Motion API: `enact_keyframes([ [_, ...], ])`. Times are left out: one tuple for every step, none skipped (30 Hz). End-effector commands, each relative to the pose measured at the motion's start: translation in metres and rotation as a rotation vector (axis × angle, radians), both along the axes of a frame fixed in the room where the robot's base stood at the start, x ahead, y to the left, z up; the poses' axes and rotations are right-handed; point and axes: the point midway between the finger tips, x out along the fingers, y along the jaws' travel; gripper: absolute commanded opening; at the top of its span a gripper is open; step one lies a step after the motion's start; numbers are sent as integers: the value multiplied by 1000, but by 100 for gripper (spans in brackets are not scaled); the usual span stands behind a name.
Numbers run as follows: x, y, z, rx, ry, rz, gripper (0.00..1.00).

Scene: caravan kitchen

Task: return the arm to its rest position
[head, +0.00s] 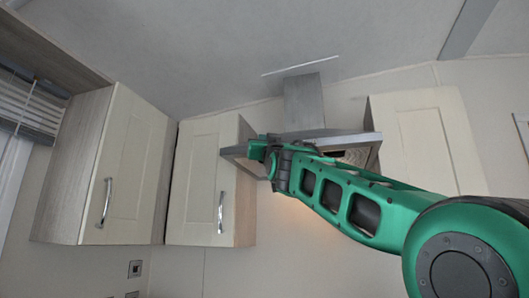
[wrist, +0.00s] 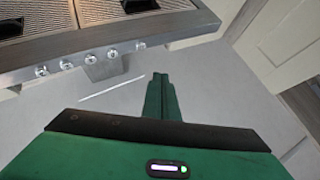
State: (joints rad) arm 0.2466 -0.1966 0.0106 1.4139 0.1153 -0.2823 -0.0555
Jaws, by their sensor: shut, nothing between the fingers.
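My green arm reaches up from the lower right of the head view toward the range hood (head: 372,137). My gripper (head: 256,149) is at the hood's left front, and part of the hood is hidden behind the arm. I cannot tell from the head view whether the two touch. In the wrist view my gripper (wrist: 160,78) shows with its green fingers together and nothing between them. The hood's metal front edge (wrist: 100,52), with several knobs, crosses the upper left of that view, apart from the fingers.
Cream wall cupboards stand left of the hood, one far left (head: 128,165) and one nearer (head: 200,180), both shut with metal handles. Another cupboard (head: 425,140) is right of the hood. The ceiling (head: 190,50) is above. A wall socket (head: 135,268) is low on the left.

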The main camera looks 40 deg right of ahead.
Motion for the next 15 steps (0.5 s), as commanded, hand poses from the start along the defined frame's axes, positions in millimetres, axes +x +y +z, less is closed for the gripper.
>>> enact_keyframes([
  [-3, 5, 1, -1, -1, 2, 0],
  [-5, 6, 1, -1, -1, 2, 0],
  [-6, 8, 0, -1, -1, 2, 0],
  [-6, 9, 0, -1, -1, 2, 0],
  [-7, 10, 0, 0, 0, 2, 0],
  [-7, 10, 0, -1, 0, 1, 0],
  [-8, 11, 0, -1, 0, 1, 0],
  [-8, 11, 0, -1, 0, 1, 0],
  [-8, 11, 0, -1, 0, 1, 0],
  [-8, 11, 0, -1, 0, 1, 0],
  [-8, 11, 0, -1, 0, 1, 0],
  [-8, 11, 0, -1, 0, 1, 0],
  [-8, 11, 0, -1, 0, 1, 0],
  [-8, 11, 0, -1, 0, 1, 0],
  [-8, 11, 0, -1, 0, 1, 0],
])
